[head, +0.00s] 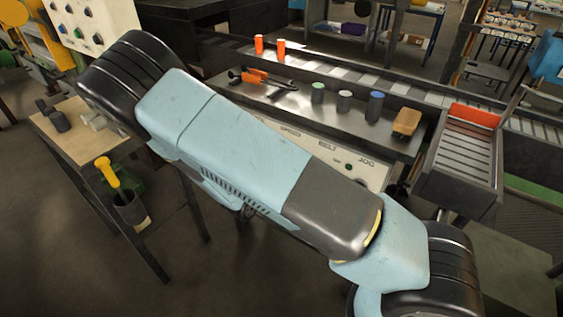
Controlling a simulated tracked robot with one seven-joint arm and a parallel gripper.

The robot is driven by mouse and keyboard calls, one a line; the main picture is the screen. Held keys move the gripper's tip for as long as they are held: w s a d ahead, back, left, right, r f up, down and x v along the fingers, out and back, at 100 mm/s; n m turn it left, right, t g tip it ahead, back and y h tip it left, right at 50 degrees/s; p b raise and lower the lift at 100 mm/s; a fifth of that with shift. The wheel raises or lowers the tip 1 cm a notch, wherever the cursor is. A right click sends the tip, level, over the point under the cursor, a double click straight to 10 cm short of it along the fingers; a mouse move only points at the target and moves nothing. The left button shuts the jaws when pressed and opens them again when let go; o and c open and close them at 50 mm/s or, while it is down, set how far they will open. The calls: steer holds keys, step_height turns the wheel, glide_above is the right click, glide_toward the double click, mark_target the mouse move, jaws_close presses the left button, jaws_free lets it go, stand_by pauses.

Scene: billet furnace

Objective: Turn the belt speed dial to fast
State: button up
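The pale control panel (375,176) is on the front of the grey bench. Its lettering reads JOG at the right, BELT to the left of that, and a partly legible word further left that looks like SPEED. A small green button (349,167) shows below the lettering near JOG. My blue and black arm crosses in front of the panel and covers most of its face. The belt speed dial cannot be made out, so its setting is hidden. My gripper cannot be seen in the head view.
The bench top (300,112) holds orange-handled tongs (262,77), several cylinders, and a tan block (406,122). A roller tray (462,160) with an orange end stands at the right. A small wooden table (75,140) and a pot (131,212) are at the left.

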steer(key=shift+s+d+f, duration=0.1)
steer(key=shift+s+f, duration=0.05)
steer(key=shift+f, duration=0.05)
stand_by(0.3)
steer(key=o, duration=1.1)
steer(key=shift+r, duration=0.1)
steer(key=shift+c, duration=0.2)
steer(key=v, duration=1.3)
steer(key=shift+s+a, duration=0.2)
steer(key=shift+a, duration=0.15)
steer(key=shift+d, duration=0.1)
